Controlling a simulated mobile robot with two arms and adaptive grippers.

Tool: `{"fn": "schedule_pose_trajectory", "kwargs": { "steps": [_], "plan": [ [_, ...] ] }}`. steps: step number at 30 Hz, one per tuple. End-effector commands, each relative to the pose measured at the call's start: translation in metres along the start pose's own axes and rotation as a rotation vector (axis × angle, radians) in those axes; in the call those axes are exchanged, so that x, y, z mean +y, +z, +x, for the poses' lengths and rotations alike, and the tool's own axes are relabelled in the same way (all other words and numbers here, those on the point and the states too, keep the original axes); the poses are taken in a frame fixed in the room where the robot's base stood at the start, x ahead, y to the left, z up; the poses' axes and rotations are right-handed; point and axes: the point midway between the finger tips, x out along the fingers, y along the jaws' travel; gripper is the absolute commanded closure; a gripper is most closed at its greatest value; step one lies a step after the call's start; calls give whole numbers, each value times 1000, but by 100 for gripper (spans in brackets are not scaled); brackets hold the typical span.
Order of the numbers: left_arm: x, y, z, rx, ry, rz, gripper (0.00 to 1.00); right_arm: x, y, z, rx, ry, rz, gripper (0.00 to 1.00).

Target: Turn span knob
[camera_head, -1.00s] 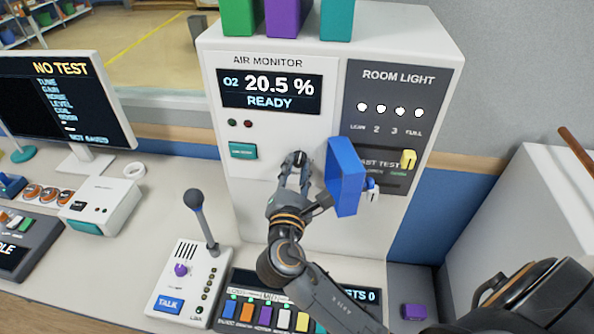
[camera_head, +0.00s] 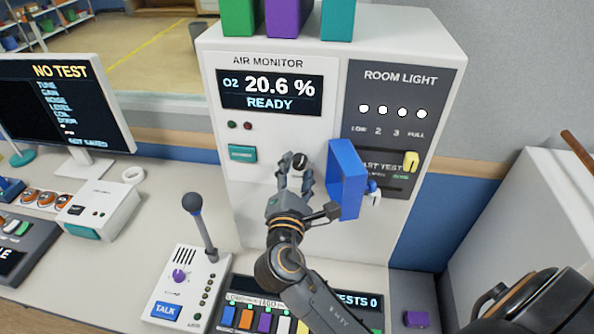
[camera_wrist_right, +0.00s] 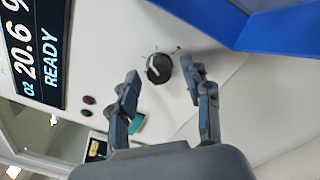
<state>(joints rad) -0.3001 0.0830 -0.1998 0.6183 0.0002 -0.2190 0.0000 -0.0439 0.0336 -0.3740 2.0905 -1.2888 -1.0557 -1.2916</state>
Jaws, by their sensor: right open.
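The span knob (camera_wrist_right: 158,68) is a small round black knob with a white pointer line, on the white front of the air monitor (camera_head: 233,187). In the head view the knob (camera_head: 300,161) shows partly behind my fingers, below the display. Its label cannot be read. My right gripper (camera_head: 295,170) is open and empty in front of it. In the right wrist view the knob shows between and just beyond the two fingertips; I cannot tell whether they touch it. My left gripper is not in view.
A blue open-sided box (camera_head: 347,180) juts from the panel just right of my fingers; it also fills the wrist view's upper right corner (camera_wrist_right: 285,32). A yellow switch (camera_head: 411,161) is farther right. A talk microphone (camera_head: 194,209) stands on the desk at left.

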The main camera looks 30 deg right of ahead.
Motion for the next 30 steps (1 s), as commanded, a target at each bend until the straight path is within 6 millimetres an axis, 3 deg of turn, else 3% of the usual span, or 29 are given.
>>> {"fn": "schedule_pose_trajectory", "kwargs": {
  "steps": [5,18,24,30],
  "plan": [
    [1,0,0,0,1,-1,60,-1,-2,-18,4,-2,0,51],
    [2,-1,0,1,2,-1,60,-1,-1,-104,4,-2,-1,51],
    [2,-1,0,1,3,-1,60,0,0,-118,1,-2,1,51],
    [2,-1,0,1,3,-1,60,0,0,-120,0,-1,1,51]
  ]
}}
